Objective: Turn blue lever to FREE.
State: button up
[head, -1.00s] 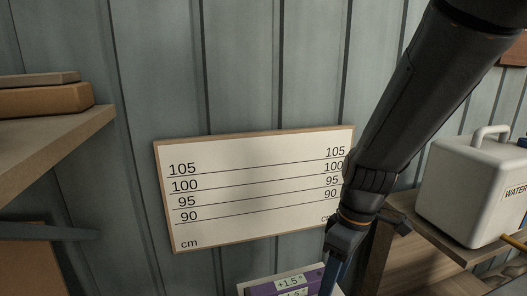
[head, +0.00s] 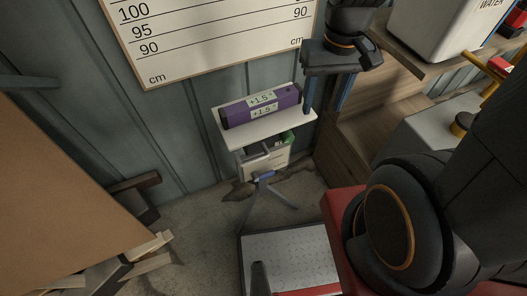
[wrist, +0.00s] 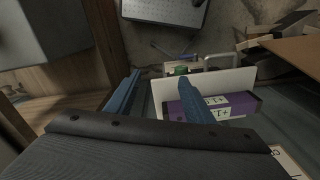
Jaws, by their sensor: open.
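A small blue handle (head: 264,175), which looks like the blue lever, shows low below a small white shelf, on top of a grey stand with splayed legs. It also shows as a small blue bar in the wrist view (wrist: 189,57). No FREE marking is readable. My gripper (head: 326,100) is open and empty, its blue fingers pointing down at the right edge of the white shelf, above and to the right of the blue handle. In the wrist view, my gripper's fingers (wrist: 159,82) are apart, one of them overlapping the white shelf.
A purple block (head: 262,105) marked +1.5° lies on the white shelf (head: 236,134). A scale board (head: 200,45) hangs behind. A wooden cabinet (head: 362,135) and a white water container (head: 435,30) stand right. A brown panel (head: 60,190) fills the left.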

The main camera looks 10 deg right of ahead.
aim_at(255, 176)
jog(key=z, duration=0.7)
jog(key=k, duration=1.2)
jog(key=u, duration=0.6)
jog(key=k, duration=0.5)
jog(key=u, duration=0.55)
